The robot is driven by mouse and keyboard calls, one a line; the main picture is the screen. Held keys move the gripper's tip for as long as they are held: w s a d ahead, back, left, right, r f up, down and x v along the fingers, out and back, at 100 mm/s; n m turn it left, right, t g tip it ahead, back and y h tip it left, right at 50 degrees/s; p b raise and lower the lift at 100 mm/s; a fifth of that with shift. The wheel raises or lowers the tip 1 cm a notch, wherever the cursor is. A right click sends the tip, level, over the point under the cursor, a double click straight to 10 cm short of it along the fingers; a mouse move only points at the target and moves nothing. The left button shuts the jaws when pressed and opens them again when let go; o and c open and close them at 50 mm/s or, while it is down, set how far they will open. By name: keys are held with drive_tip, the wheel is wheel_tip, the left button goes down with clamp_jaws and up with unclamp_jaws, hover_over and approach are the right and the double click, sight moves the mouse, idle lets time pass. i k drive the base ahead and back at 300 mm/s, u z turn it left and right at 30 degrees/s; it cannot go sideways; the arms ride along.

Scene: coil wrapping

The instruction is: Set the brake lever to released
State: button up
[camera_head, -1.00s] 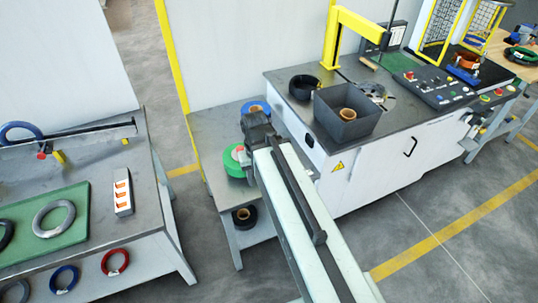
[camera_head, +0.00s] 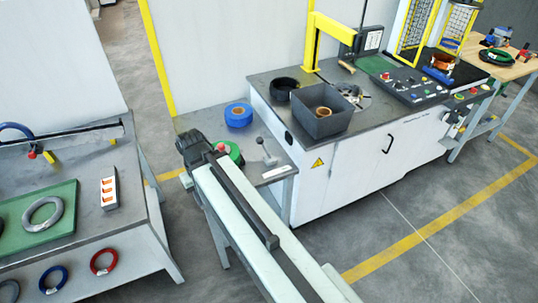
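A small dark lever with a round knob (camera_head: 261,141) stands on the low grey side table (camera_head: 203,123) between the bench and the machine. It looks like the brake lever; its exact setting cannot be told. A whitish plate (camera_head: 275,172) lies just in front of it. My gripper (camera_head: 190,145) is at the end of my pale arm, left of the lever and apart from it. Its fingers are too small and dark to tell open from shut. A green roll (camera_head: 234,151) with a red centre is partly hidden behind my arm.
A blue roll (camera_head: 239,114) lies at the table's back. The white machine (camera_head: 345,170) stands close on the right, carrying a grey bin (camera_head: 325,127), a black coil (camera_head: 286,88) and a yellow post (camera_head: 312,45). The left bench (camera_head: 115,222) holds a green mat (camera_head: 65,228).

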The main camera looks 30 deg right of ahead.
sight(260, 140)
drive_tip(key=z, duration=0.9)
drive_tip(key=i, duration=0.45)
drive_tip(key=u, duration=0.05)
